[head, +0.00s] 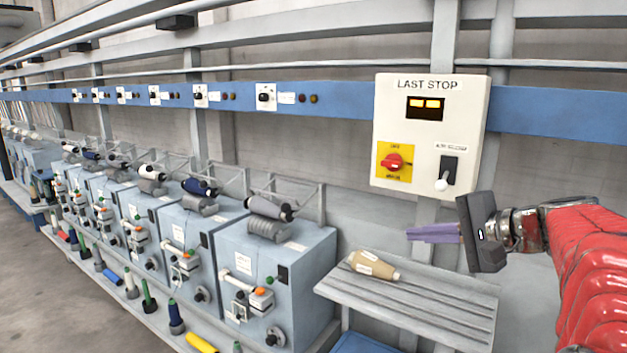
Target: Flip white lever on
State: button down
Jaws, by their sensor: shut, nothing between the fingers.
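The white lever (441,185) is a small round-tipped lever at the lower right of the white control panel (389,92). It hangs at the bottom of a black switch plate (449,167), pointing down. My gripper (408,234) is shut and empty, with purple fingers pointing left. In the picture it is below the panel and a little below the lever, apart from it. I cannot tell the distance in depth.
A red rotary switch (393,162) on a yellow plate sits left of the lever. A grey shelf (440,305) holding a tan cone (374,266) lies below my gripper. A row of blue-grey machines (290,265) stands left. A blue rail (545,110) runs behind the panel.

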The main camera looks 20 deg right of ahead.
aim_at(441, 186)
jog(key=s+d+r+m+t+h, duration=0.1)
jog(key=d+r+t, duration=0.1)
jog(key=d, duration=0.5)
jog(key=s+d+r+m+t+h, duration=0.1)
jog(key=d+r, duration=0.3)
jog(key=d, duration=0.4)
jog(key=shift+s+r+m+t, duration=0.35)
jog(key=shift+s+m+t, duration=0.15)
jog(key=shift+s+m, duration=0.3)
jog(key=shift+w, duration=0.1)
jog(key=w+a+f, duration=0.1)
jog(key=w, duration=0.8)
jog(key=shift+w+a, duration=0.2)
jog(key=shift+w, duration=0.2)
jog(key=shift+s+d, duration=0.1)
